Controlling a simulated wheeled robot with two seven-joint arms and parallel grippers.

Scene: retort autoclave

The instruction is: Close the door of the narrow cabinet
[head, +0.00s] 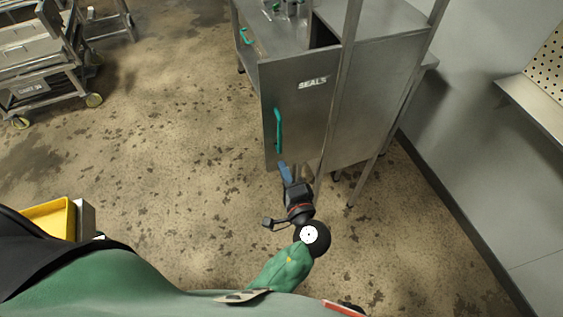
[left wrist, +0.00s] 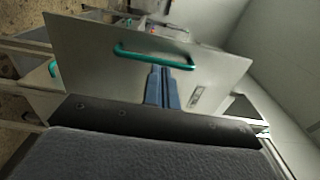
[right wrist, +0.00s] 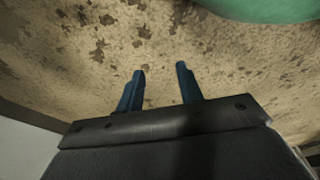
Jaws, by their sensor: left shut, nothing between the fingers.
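The narrow cabinet (head: 375,90) is a grey metal box at the upper right of the head view. Its door (head: 300,105) carries a SEALS label and a green upright handle (head: 278,130). A dark gap shows by the door's top edge, and the door looks ajar; how far I cannot tell. In the left wrist view, the door (left wrist: 100,60) and green handle (left wrist: 150,60) fill the middle. My left gripper (head: 284,172) is shut and empty, at the door's lower edge; contact is unclear. My right gripper (right wrist: 160,70) is open and empty above the floor.
A wheeled cart (head: 40,70) stands at the far left. A yellow bin (head: 50,217) is at the lower left. A perforated shelf (head: 545,90) is on the right wall. A metal post crosses in front of the cabinet. The floor left of the cabinet is clear.

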